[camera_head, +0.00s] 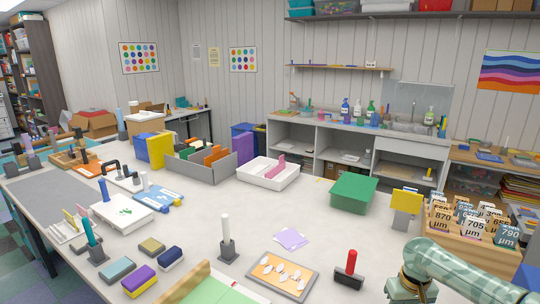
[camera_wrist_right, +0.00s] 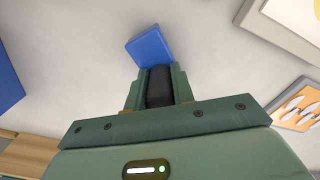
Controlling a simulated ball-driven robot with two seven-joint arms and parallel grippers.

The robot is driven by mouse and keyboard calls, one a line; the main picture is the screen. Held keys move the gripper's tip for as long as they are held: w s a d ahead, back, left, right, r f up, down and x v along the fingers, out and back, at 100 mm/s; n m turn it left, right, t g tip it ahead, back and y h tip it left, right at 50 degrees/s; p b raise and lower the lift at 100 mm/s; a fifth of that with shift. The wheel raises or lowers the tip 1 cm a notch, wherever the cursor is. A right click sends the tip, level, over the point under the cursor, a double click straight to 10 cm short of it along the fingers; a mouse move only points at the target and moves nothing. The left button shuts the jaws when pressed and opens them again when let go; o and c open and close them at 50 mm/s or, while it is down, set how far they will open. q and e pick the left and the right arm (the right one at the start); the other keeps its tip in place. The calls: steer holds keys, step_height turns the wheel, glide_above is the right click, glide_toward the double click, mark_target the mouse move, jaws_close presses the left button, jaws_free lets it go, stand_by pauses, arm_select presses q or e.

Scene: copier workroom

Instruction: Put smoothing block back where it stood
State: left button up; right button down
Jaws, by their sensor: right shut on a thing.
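My right gripper (camera_wrist_right: 158,92) is shut on the dark grip of a blue block (camera_wrist_right: 150,47), which I take for the smoothing block. The blue face sticks out past the fingertips in the wrist view, over the pale table top. I cannot tell whether it touches the table. In the head view my right gripper (camera_head: 411,287) is at the bottom right, and the held block is hidden or out of frame there. My left gripper is not in view.
A red-handled black tool (camera_head: 349,272) stands left of my right gripper, beside an orange tray (camera_head: 312,284). A wooden card rack (camera_head: 460,243) and a grey stand with a yellow top (camera_head: 402,217) are behind. The table (camera_head: 345,230) is clear between the tool and a green box (camera_head: 353,193).

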steer(key=shift+f, duration=0.2)
stand_by(0.4)
steer(key=c, duration=0.8)
jaws_free()
step_height(320, 180, up, 16)
steer(key=p, duration=0.6)
steer(key=shift+r+p, duration=0.15)
steer(key=shift+p, duration=0.25)
